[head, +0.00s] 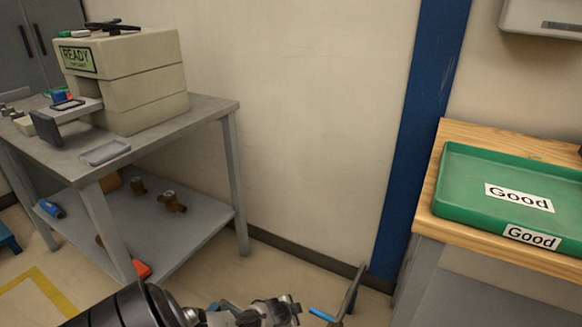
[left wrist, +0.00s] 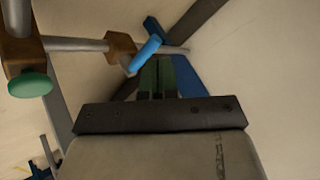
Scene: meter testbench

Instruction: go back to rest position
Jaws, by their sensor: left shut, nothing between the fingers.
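My left gripper (left wrist: 158,72) shows in the left wrist view with its two dark greenish fingers together and nothing between them. My left arm (head: 130,306) comes in at the bottom of the head view; its gripper is hard to make out there. A blue lever handle (left wrist: 145,53) and a grey pipe with brown fittings (left wrist: 120,47) are close by the fingers in the left wrist view. I cannot tell whether they touch. My right gripper is not in view.
A grey metal table (head: 205,112) with a beige machine marked READY (head: 140,85) stands at the left. Brass fittings (head: 172,201) lie on its lower shelf. A green tray marked Good (head: 470,165) sits on a wooden-topped bench (head: 440,150) at the right. Floor shows between them.

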